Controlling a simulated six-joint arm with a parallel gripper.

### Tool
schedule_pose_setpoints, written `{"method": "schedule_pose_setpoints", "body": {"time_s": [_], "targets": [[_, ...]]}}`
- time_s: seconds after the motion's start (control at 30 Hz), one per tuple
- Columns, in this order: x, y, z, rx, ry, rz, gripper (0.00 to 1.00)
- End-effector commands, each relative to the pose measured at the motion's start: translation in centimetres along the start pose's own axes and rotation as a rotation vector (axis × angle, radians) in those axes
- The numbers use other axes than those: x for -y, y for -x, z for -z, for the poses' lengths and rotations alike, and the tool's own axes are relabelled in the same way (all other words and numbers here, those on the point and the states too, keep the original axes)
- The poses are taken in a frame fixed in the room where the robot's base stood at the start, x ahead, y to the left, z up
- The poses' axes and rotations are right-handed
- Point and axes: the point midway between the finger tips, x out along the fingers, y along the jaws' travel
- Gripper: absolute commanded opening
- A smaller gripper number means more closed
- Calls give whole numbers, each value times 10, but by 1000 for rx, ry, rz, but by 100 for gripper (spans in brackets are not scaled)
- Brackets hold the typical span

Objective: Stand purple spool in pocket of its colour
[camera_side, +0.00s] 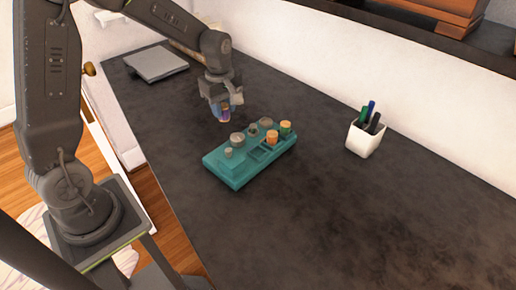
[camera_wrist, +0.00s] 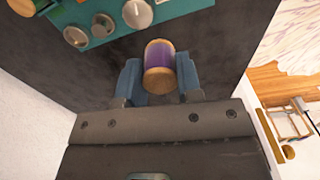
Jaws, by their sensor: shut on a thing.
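The purple spool (camera_wrist: 159,57) has pale tan ends and a purple middle. It is held between the two blue fingers of my gripper (camera_wrist: 158,80) in the wrist view. In the side view my gripper (camera_side: 224,112) holds the spool (camera_side: 224,115) above the table, behind and to the left of the teal block (camera_side: 228,180). The block carries several grey round pieces and orange-topped pieces, and a few square pockets (camera_side: 257,155) show empty in its middle. The pocket colours are too small to tell. The wrist view shows part of the block (camera_wrist: 110,38) at the top.
A white cup (camera_side: 364,140) with several pens stands to the right of the block. A flat grey object (camera_side: 156,64) lies at the far left of the dark table (camera_side: 330,210). A white wall runs behind. The table front is clear.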

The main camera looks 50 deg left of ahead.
Motion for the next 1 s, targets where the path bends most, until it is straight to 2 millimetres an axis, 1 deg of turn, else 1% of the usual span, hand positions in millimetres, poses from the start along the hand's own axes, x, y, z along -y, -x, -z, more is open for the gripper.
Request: {"method": "schedule_pose_setpoints", "body": {"time_s": [0.03, 0.2, 0.3, 0.43, 0.53, 0.67, 0.9, 1.0], "targets": [[-5, -8, -10, 1, -6, 3, 10], [-24, -30, -43, 1, -6, 4, 10], [-34, -43, -61, 1, -6, 3, 10], [-44, -55, -78, 0, -3, 3, 10], [-48, -59, -85, 0, -1, 1, 10], [-50, -64, -87, 0, 1, 1, 10], [-49, -96, -87, 1, 1, 2, 10], [-50, -101, -87, 1, 1, -1, 10]]}}
